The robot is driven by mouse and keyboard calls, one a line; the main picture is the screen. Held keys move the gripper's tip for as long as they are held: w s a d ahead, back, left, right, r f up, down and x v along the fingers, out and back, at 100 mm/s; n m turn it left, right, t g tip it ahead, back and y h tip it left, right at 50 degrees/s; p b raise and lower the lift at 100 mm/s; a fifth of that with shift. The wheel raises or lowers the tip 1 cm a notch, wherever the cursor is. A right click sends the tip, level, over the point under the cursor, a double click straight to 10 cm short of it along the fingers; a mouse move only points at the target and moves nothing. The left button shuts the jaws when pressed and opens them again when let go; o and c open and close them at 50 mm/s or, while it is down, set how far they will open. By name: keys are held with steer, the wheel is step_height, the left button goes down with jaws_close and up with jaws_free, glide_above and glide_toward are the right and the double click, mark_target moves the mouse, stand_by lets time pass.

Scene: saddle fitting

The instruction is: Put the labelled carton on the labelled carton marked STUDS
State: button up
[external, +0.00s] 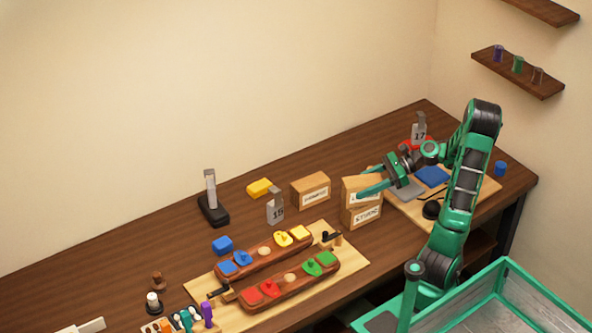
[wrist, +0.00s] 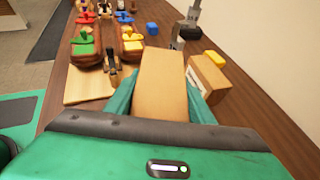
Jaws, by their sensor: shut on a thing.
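The carton with the STUDS label (external: 362,217) stands on the table right of the middle in the external view. A second labelled carton (external: 355,187) is directly above it and looks to rest on it or hover just over it; I cannot tell which. Its label is partly covered by a finger. My gripper (external: 372,187) is shut on this upper carton, one finger along its front side. In the wrist view the held carton (wrist: 161,85) lies between the two green fingers (wrist: 160,100) and hides the STUDS carton.
Another labelled carton (external: 311,190) stands just left of the stack. Left of it are a yellow block (external: 260,187) and a grey tag marked 15 (external: 275,208). A board (external: 355,262) with two wooden trays lies in front. A board with a blue piece (external: 432,176) lies to the right.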

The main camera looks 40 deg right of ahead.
steer(key=o, duration=1.2)
steer(key=shift+o, duration=0.2)
steer(key=v, duration=1.2)
steer(key=shift+s, duration=0.1)
